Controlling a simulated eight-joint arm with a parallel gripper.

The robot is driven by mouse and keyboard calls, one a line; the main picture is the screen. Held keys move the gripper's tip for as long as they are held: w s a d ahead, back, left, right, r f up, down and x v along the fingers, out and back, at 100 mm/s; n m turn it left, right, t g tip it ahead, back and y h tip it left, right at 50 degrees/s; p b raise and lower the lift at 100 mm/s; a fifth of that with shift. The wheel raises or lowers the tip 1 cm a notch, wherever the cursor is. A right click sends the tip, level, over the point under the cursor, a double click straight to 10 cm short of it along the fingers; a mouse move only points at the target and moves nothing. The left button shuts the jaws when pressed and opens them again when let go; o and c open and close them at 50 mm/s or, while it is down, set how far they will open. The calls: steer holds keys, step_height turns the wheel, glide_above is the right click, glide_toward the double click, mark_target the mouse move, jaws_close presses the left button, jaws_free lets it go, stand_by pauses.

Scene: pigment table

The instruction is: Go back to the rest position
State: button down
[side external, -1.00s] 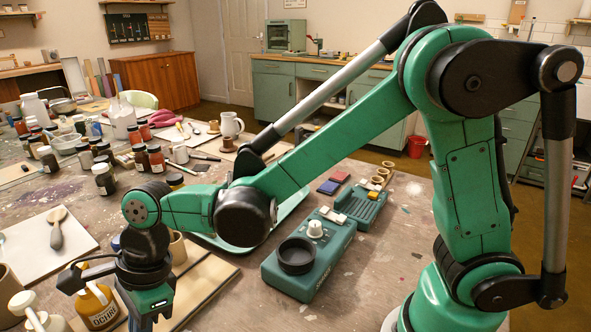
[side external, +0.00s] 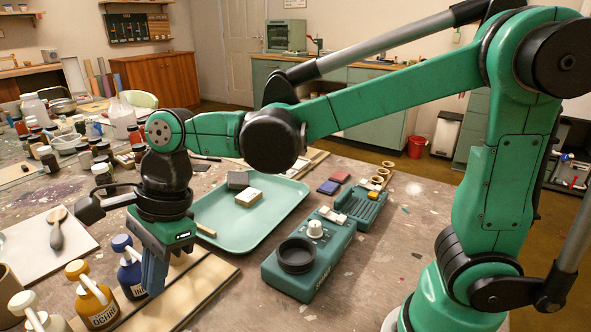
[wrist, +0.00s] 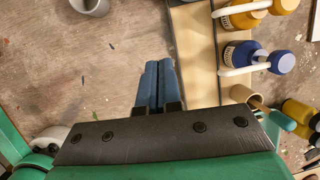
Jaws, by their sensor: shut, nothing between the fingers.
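My gripper (side external: 154,272) points down above the pale wooden board in the side view, its blue fingers together and empty. In the wrist view the closed fingers (wrist: 158,84) are over bare table beside the board (wrist: 196,50). An indigo-labelled bottle with a blue cap (side external: 131,272) stands just left of the fingers in the side view. The ochre bottle (side external: 93,298) stands further left. The lower arm hides part of the table behind it.
A green tray (side external: 255,235) holds a dark grey block and a cream block. A green device with a black round cup (side external: 312,258) stands to its right. A white board with a spoon (side external: 40,245) lies at left. Several paint jars crowd the back left.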

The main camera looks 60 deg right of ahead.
steer(key=s+d+n+t+h, duration=0.2)
steer(key=d+n+t, duration=0.1)
steer(key=d+n, duration=0.5)
steer(key=s+d+n+t+h, duration=0.1)
steer(key=s+d+n+t, duration=0.1)
steer(key=d+n, duration=0.7)
steer(key=shift+f+n+t+h, duration=0.25)
steer(key=shift+n+t+h, duration=0.2)
steer(key=shift+n, duration=0.25)
steer(key=shift+d, duration=0.1)
